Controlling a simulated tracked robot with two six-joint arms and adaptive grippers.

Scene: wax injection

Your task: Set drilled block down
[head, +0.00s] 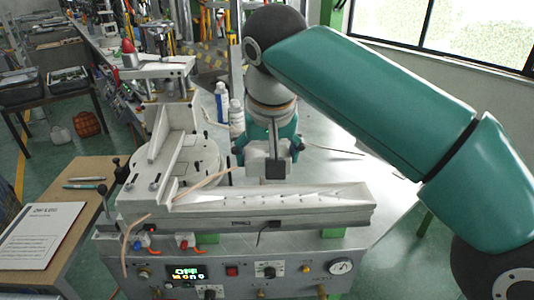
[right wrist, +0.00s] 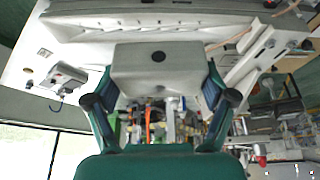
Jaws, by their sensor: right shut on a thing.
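The drilled block is a light grey block with a round dark hole in its face, seen large in the right wrist view (right wrist: 140,68). My right gripper (right wrist: 162,98) is shut on it, one finger at each side. In the head view the gripper (head: 268,150) comes down from my right arm, and the block (head: 257,163) is between its fingers, just behind the long pale machine bed (head: 300,211). I cannot tell whether the block touches a surface. My left gripper is not in view.
A round plate with a pale angled fixture (head: 166,145) stands left of the block. The control panel (head: 186,272) is at the front. A wooden side table (head: 90,170) with pens and a paper sheet (head: 42,235) is at the left. White bottles (head: 236,117) stand behind.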

